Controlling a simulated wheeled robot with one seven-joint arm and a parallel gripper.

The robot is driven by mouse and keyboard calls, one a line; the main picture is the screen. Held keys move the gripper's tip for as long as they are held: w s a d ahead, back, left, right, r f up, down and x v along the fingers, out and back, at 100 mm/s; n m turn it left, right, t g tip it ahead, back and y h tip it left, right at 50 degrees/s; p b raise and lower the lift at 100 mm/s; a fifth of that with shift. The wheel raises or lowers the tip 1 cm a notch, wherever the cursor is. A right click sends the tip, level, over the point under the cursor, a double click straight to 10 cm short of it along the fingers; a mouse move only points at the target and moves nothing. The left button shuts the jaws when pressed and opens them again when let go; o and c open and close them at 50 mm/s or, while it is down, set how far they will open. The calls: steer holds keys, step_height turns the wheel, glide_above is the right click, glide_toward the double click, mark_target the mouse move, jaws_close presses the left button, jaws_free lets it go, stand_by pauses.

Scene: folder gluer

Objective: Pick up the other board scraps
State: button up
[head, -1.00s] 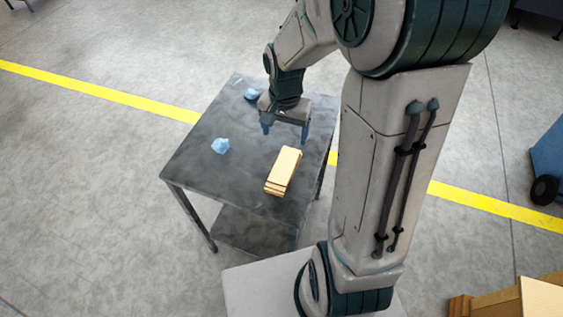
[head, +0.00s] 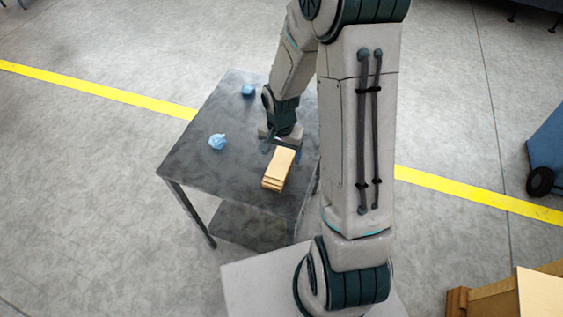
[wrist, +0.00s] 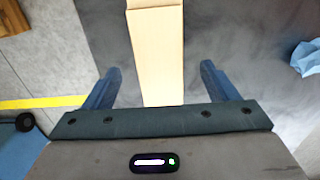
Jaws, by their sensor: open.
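A small stack of tan board pieces (head: 278,171) lies on the dark table, near its right side. In the wrist view the board (wrist: 157,55) runs from the top edge down between my fingers, with a gap on both sides. My gripper (head: 283,141) is at the far end of the stack, pointing down. Its two blue fingers (wrist: 160,88) are spread open and hold nothing. I cannot tell how far the fingertips are above the tabletop. The gripper's palm hides the near end of the board in the wrist view.
The dark table (head: 185,165) also bears two crumpled light-blue pieces, one at the left (head: 217,142) and one at the back (head: 248,90). The wrist view shows one blue piece (wrist: 307,58) at the right. A blue wheeled cart (head: 548,155) stands at far right.

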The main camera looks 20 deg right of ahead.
mark_target(281, 160)
steer(key=shift+f, duration=1.75)
steer(key=c, duration=1.1)
steer(key=shift+o, duration=0.2)
steer(key=shift+r, duration=0.1)
